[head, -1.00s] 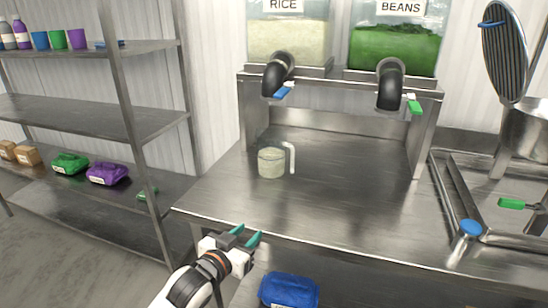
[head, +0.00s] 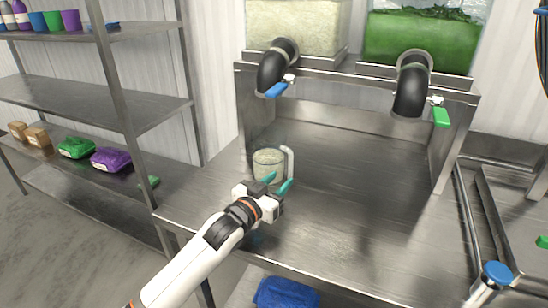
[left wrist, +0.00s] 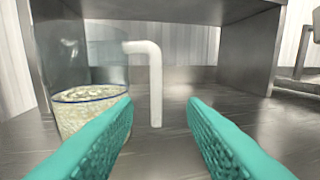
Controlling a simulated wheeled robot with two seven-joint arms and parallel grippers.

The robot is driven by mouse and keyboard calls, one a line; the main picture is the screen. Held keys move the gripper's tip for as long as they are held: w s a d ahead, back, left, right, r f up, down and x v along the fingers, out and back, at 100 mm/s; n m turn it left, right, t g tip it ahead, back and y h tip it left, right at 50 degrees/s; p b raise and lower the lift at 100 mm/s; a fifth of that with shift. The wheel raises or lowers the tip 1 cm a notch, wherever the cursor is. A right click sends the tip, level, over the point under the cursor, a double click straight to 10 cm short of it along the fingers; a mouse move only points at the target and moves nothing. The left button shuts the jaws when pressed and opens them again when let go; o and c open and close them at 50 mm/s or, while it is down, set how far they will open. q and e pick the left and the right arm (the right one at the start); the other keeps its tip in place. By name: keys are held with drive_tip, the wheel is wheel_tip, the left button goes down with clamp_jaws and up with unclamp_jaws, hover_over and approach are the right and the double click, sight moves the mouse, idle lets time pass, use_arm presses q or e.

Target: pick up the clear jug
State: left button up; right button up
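The clear jug (head: 268,160) stands upright on the steel counter, partly filled with pale rice, its white handle to the right. In the left wrist view the jug (left wrist: 88,95) is at the left and its white handle (left wrist: 154,80) shows beyond the gap between my fingers. My left gripper (head: 278,184) is open, with teal fingers, just in front of the jug near the handle. It also shows open and empty in the left wrist view (left wrist: 160,130), apart from the handle. My right gripper is not in view.
The rice dispenser spout with its blue lever (head: 277,90) and the beans spout with its green lever (head: 440,117) hang above the counter (head: 350,200). The counter right of the jug is clear. A sink with a blue-topped tap (head: 497,272) is at right. Shelves (head: 90,95) stand at left.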

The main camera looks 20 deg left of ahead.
sight(289, 170)
use_arm(q)
drive_tip(key=p+x, duration=0.1)
drive_tip(key=x, duration=0.8)
drive_tip(key=shift+a+f, duration=0.1)
drive_tip(key=shift+a, duration=0.05)
clamp_jaws()
